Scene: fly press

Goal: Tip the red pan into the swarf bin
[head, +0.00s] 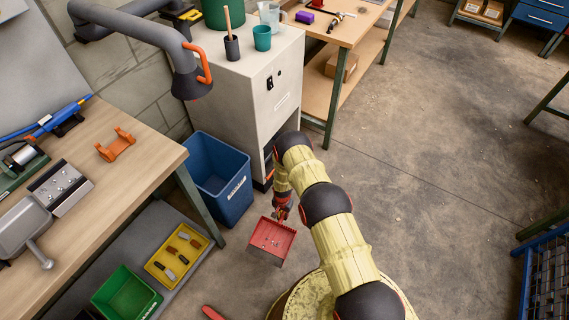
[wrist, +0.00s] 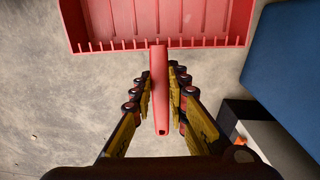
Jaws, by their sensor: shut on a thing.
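The red pan (head: 271,239) hangs in the air above the floor in the head view, to the right of the blue bin. Its ribbed tray (wrist: 155,22) fills the top of the wrist view. My gripper (wrist: 161,92) is shut on the pan's red handle (wrist: 160,105), with fingers on both sides of it. In the head view my gripper (head: 282,212) is at the pan's far edge. The blue bin (head: 217,177), which has a white label, stands on the floor between the workbench and the grey cabinet. Its side (wrist: 292,70) appears at the right of the wrist view.
A grey cabinet (head: 245,85) stands behind the bin. A wooden workbench (head: 110,165) is at the left, with a yellow tray (head: 177,256) and a green tray (head: 127,294) on its lower shelf. A red object (head: 212,313) lies near the front edge. Open floor (head: 440,150) spreads right.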

